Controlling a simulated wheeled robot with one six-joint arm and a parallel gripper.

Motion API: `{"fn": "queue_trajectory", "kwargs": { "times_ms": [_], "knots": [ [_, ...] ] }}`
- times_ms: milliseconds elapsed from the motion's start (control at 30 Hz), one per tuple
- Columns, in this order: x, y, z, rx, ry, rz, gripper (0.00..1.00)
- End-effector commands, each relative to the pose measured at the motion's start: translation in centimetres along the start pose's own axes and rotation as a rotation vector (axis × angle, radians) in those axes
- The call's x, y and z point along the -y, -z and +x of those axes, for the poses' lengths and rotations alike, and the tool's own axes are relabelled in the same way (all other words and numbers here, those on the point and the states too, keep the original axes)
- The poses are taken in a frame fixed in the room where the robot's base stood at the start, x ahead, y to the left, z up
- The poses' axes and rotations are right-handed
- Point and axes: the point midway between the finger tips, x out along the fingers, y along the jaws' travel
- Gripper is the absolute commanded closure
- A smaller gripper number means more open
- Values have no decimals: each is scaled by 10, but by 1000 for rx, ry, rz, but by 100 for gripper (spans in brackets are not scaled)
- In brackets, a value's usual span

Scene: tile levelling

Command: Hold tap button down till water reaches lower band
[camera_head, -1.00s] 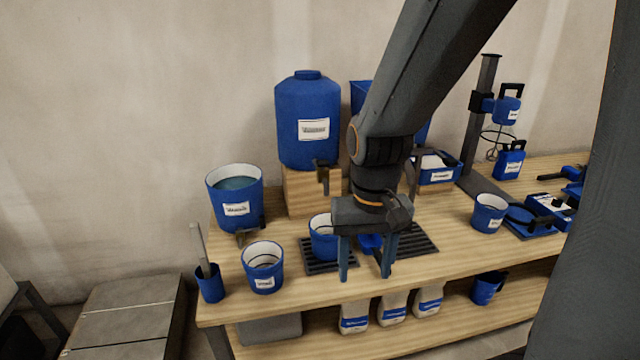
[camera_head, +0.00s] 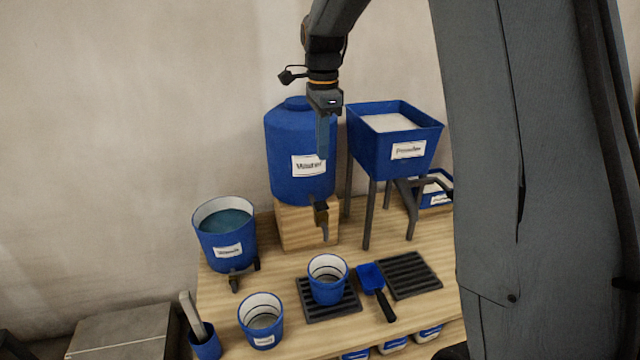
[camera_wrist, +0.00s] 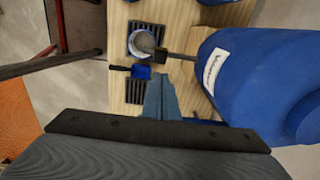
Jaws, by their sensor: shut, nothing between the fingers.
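The blue water tank (camera_head: 292,140) with a white "Water" label stands on a wooden block at the back of the bench; it also shows in the wrist view (camera_wrist: 270,80). Its dark tap (camera_head: 321,212) sticks out low on the front. A blue cup with a white inside and dark bands (camera_head: 328,280) stands on a drip grate (camera_head: 340,306) below the tap. In the wrist view the cup (camera_wrist: 142,44) shows under the tap spout. My gripper (camera_head: 322,150) is shut and empty, pointing down in front of the tank, well above the tap. The tap's button is too small to make out.
A powder hopper (camera_head: 395,140) on legs stands right of the tank. A blue bucket of water (camera_head: 225,232) stands at left, another blue cup (camera_head: 261,322) at front. A blue scoop (camera_head: 371,278) lies between the grates. Clear air lies around the gripper.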

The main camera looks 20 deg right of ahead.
Motion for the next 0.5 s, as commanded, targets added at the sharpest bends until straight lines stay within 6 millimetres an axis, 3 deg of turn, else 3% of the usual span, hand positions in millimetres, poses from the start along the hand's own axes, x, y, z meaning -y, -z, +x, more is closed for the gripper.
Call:
{"fn": "queue_trajectory", "kwargs": {
  "times_ms": [367, 500],
  "knots": [
    [1, 2, 0, 0, -1, 10, 100],
    [0, 2, 10, 0, -3, 11, 100]
  ]
}}
